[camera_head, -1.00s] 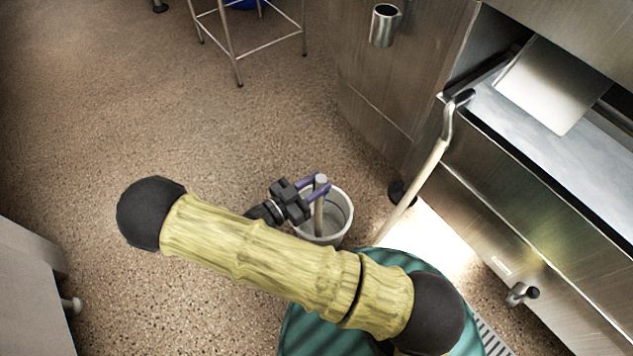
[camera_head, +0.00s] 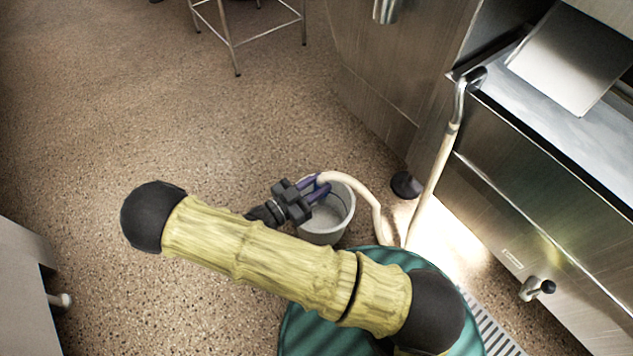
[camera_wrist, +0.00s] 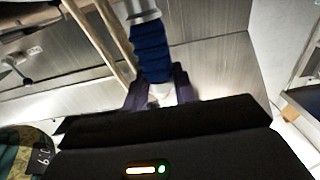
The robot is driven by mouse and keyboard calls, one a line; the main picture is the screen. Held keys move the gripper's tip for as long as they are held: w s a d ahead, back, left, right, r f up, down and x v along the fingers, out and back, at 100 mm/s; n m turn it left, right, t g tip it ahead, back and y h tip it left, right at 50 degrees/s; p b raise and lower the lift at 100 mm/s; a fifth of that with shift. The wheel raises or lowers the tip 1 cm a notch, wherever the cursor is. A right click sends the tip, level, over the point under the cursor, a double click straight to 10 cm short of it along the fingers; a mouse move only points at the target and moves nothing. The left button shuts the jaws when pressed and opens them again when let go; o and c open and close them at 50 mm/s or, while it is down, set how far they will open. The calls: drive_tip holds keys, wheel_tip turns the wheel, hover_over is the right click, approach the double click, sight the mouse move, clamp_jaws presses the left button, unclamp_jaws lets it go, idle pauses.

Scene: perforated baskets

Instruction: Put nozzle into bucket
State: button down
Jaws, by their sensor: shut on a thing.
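My gripper (camera_head: 318,190) has purple fingers and is over the bucket's opening at its upper left. In the wrist view, the fingers (camera_wrist: 163,88) are shut on the nozzle (camera_wrist: 151,50), which has a blue ribbed grip and pale ends. In the head view, a cream hose (camera_head: 362,188) arcs right from the fingers and down beside the bucket; the nozzle's grip is hard to make out there. The pale grey bucket (camera_head: 325,237) stands upright on the floor. I cannot tell how far the nozzle reaches below the rim.
A bent metal pipe (camera_head: 461,98) with a cream hose hangs by the steel counter (camera_head: 520,185) at right. A tap (camera_head: 537,288) juts from the counter front. A metal-legged stand (camera_head: 237,45) is at the back. The speckled floor (camera_head: 130,110) left of the bucket is clear.

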drive_tip(key=shift+d+f, duration=0.1)
drive_tip(key=shift+f, duration=0.45)
drive_tip(key=shift+s+f+b, duration=0.1)
drive_tip(key=shift+f+b, duration=0.8)
drive_tip(key=shift+f, duration=0.55)
drive_tip(key=c, duration=1)
unclamp_jaws()
drive_tip(key=shift+c, duration=0.2)
drive_tip(key=shift+a, duration=0.2)
drive_tip(key=p+v, duration=0.7)
drive_tip(key=v, duration=1)
drive_tip(key=shift+s, duration=0.25)
